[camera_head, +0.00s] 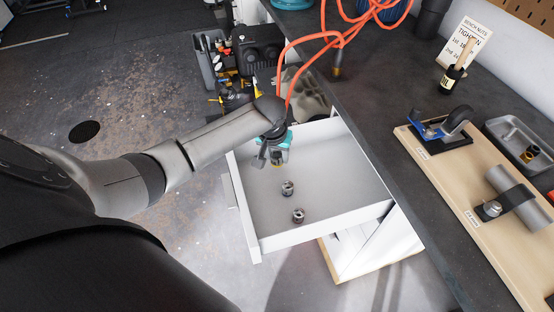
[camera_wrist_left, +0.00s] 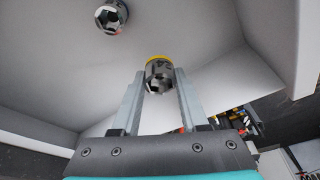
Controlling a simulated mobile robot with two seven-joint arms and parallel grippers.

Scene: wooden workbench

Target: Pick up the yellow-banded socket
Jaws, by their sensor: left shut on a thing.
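The yellow-banded socket (camera_wrist_left: 159,77) is a dark metal socket with a yellow ring at its far end in the left wrist view. It sits between the two fingertips of my left gripper (camera_wrist_left: 160,90), which is shut on it. In the head view my left gripper (camera_head: 271,157) points down inside the open drawer, near its back left part, and the socket (camera_head: 277,160) shows partly under it. I cannot tell whether the socket touches the drawer floor. My right gripper is not in view.
The open white drawer (camera_head: 342,170) holds two other sockets, one nearer the gripper (camera_head: 287,188) and one towards the front (camera_head: 298,215). An orange hose (camera_head: 284,75) hangs near my wrist. The dark workbench (camera_head: 400,130) lies right of the drawer, bearing a wooden board (camera_head: 470,185).

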